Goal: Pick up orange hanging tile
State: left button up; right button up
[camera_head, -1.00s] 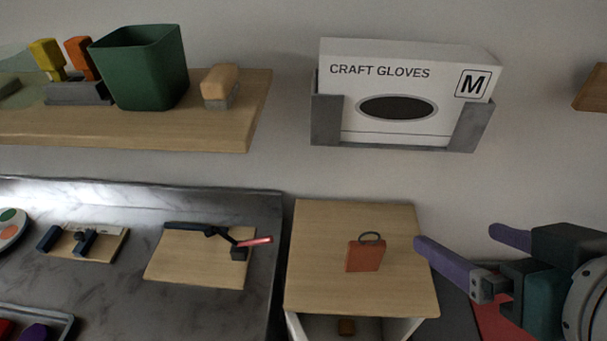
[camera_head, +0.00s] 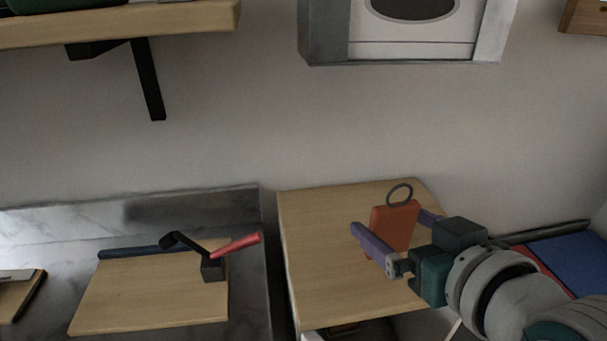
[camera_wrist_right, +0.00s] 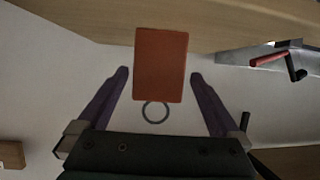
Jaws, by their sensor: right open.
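The orange hanging tile (camera_head: 395,224) stands upright on the wooden top of a small cabinet (camera_head: 305,240), with a dark ring (camera_head: 400,194) at its top. My right gripper (camera_head: 393,222) is open, with one purple finger at each side of the tile in the head view. In the right wrist view the tile (camera_wrist_right: 161,66) lies centred between the open finger tips (camera_wrist_right: 158,72), with visible gaps on both sides, and its ring (camera_wrist_right: 156,112) points toward the palm. My left gripper is not in view.
A wooden board (camera_head: 150,295) with a black clamp and red handle (camera_head: 236,243) lies on the grey marble counter to the left. A shelf (camera_head: 120,25) and a glove box holder (camera_head: 405,50) are on the wall above. Blue and red flat items (camera_head: 570,262) lie to the right.

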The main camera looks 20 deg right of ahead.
aim_at(380, 218)
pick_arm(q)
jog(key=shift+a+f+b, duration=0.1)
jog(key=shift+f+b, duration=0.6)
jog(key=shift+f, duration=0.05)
pick_arm(e)
jog(key=x, duration=0.5)
jog(key=shift+f, duration=0.3)
jog(key=shift+c, duration=0.2)
